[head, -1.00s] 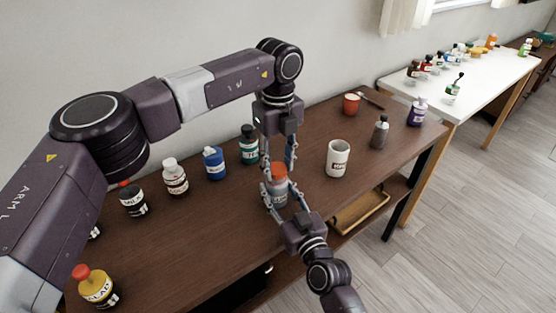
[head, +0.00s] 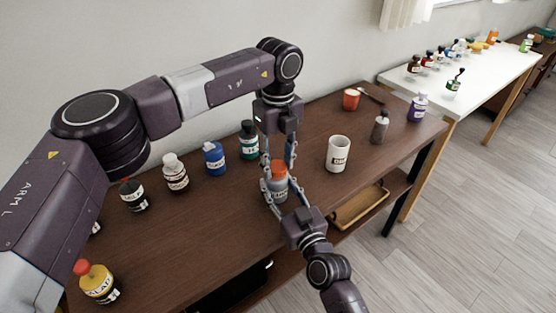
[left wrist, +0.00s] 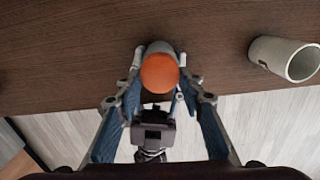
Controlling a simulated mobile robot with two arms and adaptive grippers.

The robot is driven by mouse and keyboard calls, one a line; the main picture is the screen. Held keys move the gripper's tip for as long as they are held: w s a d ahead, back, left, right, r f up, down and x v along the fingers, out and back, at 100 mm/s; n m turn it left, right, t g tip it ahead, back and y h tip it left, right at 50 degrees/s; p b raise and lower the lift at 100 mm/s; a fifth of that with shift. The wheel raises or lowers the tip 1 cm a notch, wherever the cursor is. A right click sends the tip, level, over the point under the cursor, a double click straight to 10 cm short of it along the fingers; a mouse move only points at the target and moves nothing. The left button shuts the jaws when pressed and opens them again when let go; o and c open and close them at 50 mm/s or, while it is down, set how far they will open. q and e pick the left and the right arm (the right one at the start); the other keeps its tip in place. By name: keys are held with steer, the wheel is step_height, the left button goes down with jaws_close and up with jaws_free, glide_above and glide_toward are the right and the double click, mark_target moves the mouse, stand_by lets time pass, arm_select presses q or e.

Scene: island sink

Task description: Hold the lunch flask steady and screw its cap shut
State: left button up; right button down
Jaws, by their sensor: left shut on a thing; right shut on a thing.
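The lunch flask (head: 279,188) stands upright on the dark wooden table, a grey body with a label and an orange-red cap (head: 278,167) on top. My left gripper (head: 277,167) comes down from above and is shut on the cap. In the left wrist view, the round orange cap (left wrist: 160,73) shows between its fingers. My right gripper (head: 278,194) reaches in from the front and is shut around the flask body; it also shows below the cap in the left wrist view (left wrist: 152,84). The cap's lower edge and thread are hard to make out.
A teal bottle (head: 249,140) and a blue bottle (head: 214,158) stand at the back left. The table's front edge runs close to my right gripper.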

arm_select(q)
steer(key=shift+f, duration=0.1)
steer(key=m, duration=0.5)
steer(key=shift+a, duration=0.1)
steer(key=m, duration=0.6)
steer(key=shift+a+m, duration=0.2)
steer(key=shift+m, duration=0.2)
steer(key=m, duration=0.6)
steer(key=shift+w+a+m, duration=0.1)
steer(key=shift+w+m, duration=0.05)
steer(key=shift+m, duration=0.15)
steer(key=m, duration=0.6)
steer(key=shift+w+m, duration=0.15)
steer(key=shift+m, duration=0.15)
steer(key=m, duration=0.6)
steer(key=shift+w+m, duration=0.2)
steer(key=shift+m, duration=0.1)
steer(key=m, duration=0.4)
steer(key=shift+f+m, duration=0.1)
steer(key=shift+m, duration=0.3)
steer(key=m, duration=0.6)
steer(key=shift+w+d+m, duration=0.1)
steer(key=shift+d+m, duration=0.2)
steer(key=m, duration=0.5)
steer(key=shift+d+m, duration=0.15)
steer(key=shift+m, duration=0.15)
